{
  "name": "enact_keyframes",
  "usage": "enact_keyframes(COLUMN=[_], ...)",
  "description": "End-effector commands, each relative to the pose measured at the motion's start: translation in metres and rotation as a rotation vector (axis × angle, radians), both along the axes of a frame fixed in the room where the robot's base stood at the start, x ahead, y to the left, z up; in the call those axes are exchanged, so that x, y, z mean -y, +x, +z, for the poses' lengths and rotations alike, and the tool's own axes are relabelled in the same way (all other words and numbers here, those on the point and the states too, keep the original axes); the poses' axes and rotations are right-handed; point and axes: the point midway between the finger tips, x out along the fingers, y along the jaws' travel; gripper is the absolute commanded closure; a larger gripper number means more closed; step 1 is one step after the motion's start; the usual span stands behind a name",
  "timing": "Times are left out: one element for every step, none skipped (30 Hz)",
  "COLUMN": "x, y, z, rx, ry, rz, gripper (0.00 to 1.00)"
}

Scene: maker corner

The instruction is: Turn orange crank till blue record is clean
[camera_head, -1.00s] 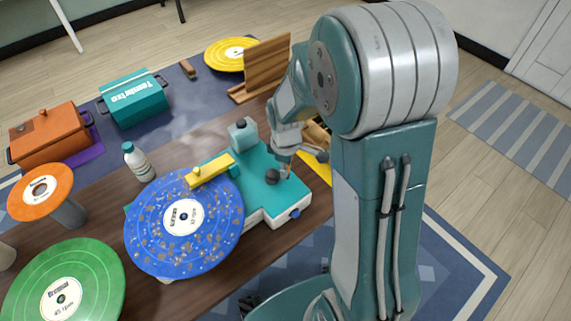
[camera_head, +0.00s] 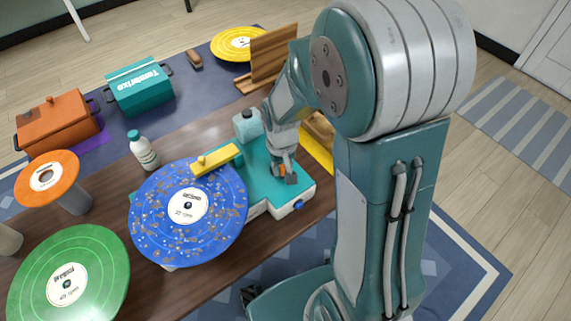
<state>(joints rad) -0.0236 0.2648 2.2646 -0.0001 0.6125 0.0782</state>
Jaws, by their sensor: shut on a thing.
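The blue record (camera_head: 222,232) lies on the teal cleaning machine (camera_head: 262,195) and is covered in brown specks. A yellow bar (camera_head: 217,159) reaches over the record's far edge. My gripper (camera_head: 284,176) is low over the machine's right part, with its fingers shut around the orange crank (camera_head: 281,169). Only a small bit of orange shows between the fingers; the rest of the crank is hidden. A blue knob (camera_head: 298,204) is on the machine's front right corner.
A white bottle with a teal cap (camera_head: 144,152) stands behind the record. A green record (camera_head: 95,262) and an orange record (camera_head: 62,168) are at left. An orange box (camera_head: 62,128), a teal box (camera_head: 150,98), a yellow record (camera_head: 225,48) and a wooden rack (camera_head: 270,60) stand farther back.

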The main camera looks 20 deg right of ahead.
Motion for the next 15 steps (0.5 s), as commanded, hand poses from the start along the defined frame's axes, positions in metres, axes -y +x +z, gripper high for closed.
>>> enact_keyframes(x=[-0.002,-0.003,-0.005,-0.006,-0.007,-0.009,-0.01,-0.011,-0.012,-0.013,-0.014,-0.016,-0.017,-0.018,-0.019], y=[-0.001,-0.001,-0.001,-0.001,-0.001,-0.001,-0.001,0.0,0.0,0.0,0.0,0.001,0.001,0.001,0.002], z=[-0.001,-0.001,-0.001,-0.001,-0.001,-0.001,-0.001,-0.001,-0.001,-0.001,-0.001,-0.001,-0.001,-0.001,-0.001], rx=[-0.003,-0.003,-0.003,-0.003,-0.002,-0.002,-0.002,-0.002,-0.002,-0.002,-0.002,-0.002,-0.002,-0.002,-0.002], ry=[0.0,0.0,0.0,0.0,0.0,0.0,0.0,0.0,0.0,0.0,0.0,0.0,0.0,0.0,0.0], rz=[-0.041,-0.07,-0.107,-0.135,-0.164,-0.202,-0.231,-0.259,-0.297,-0.326,-0.354,-0.392,-0.42,-0.449,-0.487], gripper=[1.0,1.0,1.0,1.0,1.0,1.0,1.0,1.0,1.0,1.0,1.0,1.0,1.0,1.0,1.0])
